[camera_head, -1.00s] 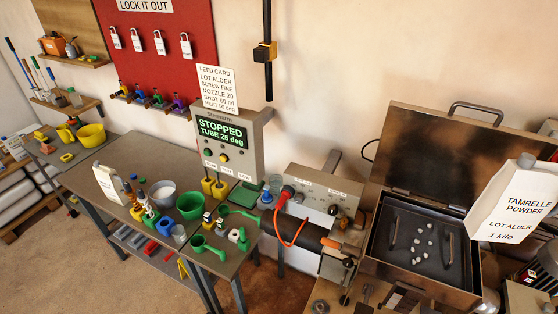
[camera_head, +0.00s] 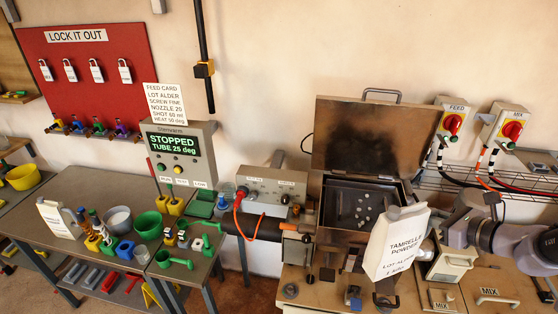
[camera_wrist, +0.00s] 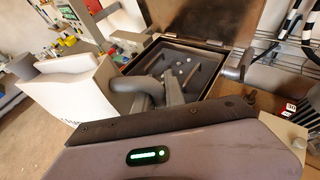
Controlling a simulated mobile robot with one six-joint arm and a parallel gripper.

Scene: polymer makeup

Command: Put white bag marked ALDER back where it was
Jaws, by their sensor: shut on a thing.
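The white bag marked ALDER (camera_head: 398,245) reads TAMRELLE POWDER, LOT ALDER. It hangs a little tilted in front of the open metal hopper box (camera_head: 318,205), to its lower right in the head view.
The left table (camera_head: 85,192) holds several cups, scoops and coloured blocks. A stopped control panel (camera_head: 178,172) stands behind it. The raised box lid (camera_head: 370,135) and the FEED and MIX switches (camera_head: 455,120) are behind the bag. Wooden cabinet tops (camera_head: 470,290) lie below.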

